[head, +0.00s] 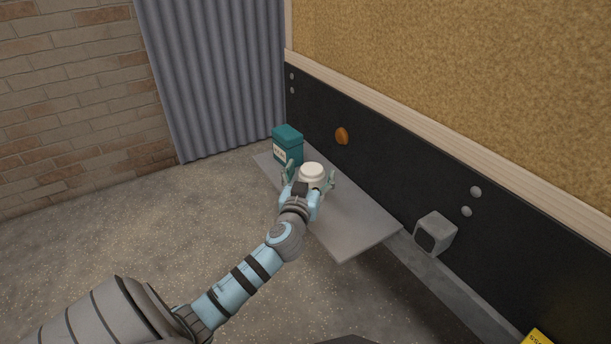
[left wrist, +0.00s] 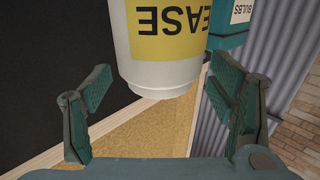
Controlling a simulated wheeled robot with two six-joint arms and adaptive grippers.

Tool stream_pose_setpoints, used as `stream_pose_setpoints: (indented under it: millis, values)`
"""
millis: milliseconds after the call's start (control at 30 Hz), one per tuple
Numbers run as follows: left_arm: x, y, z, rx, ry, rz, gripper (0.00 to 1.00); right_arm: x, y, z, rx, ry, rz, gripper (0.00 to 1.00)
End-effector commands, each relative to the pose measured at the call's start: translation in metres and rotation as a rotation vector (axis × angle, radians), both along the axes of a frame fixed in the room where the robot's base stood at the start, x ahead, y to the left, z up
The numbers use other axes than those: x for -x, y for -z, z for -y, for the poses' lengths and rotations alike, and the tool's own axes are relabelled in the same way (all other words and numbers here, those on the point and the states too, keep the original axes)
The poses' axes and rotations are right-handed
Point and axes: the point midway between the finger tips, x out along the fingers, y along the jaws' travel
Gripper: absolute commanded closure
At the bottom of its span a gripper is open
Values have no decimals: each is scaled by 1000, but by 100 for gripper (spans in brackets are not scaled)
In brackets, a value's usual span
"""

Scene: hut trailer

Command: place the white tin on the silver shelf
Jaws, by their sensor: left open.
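The white tin (head: 312,173) is over the far half of the silver shelf (head: 352,222). In the left wrist view the white tin (left wrist: 165,45) appears upside down, with a yellow label reading "EASE". My left gripper (head: 310,179) is open, with one finger on each side of the tin. In the left wrist view gaps show between the tin and both fingers of the left gripper (left wrist: 160,88). The gripper hides the tin's lower part in the head view, so its contact with the shelf is hidden. My right gripper is not in view.
A teal box (head: 287,146) marked "BULBS" stands at the shelf's far end, close behind the tin. The black wall panel (head: 380,165) bears an orange knob (head: 342,136) and a grey box (head: 435,233). The shelf's near half is bare.

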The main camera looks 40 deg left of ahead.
Motion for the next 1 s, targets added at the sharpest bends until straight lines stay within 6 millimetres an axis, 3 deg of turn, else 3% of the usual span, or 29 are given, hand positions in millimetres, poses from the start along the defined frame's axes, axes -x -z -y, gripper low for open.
stream_pose_setpoints:
  millis: [300, 433, 1000]
  values:
    - [70, -2, 37, 2, 1, -2, 23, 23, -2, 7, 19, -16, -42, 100]
    - [89, -1, 48, 1, 1, 0, 23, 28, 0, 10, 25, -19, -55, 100]
    - [94, -1, 51, 0, 0, 0, 23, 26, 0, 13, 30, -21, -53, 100]
